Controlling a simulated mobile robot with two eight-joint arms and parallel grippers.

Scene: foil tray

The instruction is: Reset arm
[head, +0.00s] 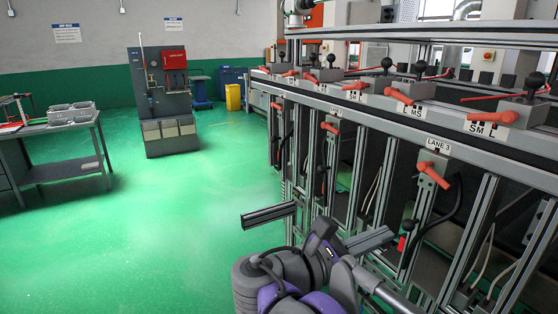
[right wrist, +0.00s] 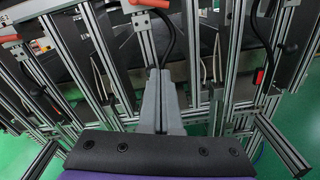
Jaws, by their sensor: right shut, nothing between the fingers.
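My right arm, purple and dark grey, comes in at the bottom middle of the head view. Its wrist and gripper end (head: 322,238) are in front of the lane rack (head: 390,105), between two short metal beams. The fingertips cannot be made out there. In the right wrist view the grey fingers of my right gripper (right wrist: 160,75) are together, empty, and point toward the rack's lower uprights. I cannot tell how large the gap to the rack is. My left arm and gripper are not in view.
The rack, with several orange handles and a lane 3 sign (head: 438,145), fills the right. One beam (head: 268,214) sticks out left of my wrist, another (head: 370,241) right. A grey bench (head: 60,170) and red-boxed panel (head: 165,95) stand farther off. Green floor at left is clear.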

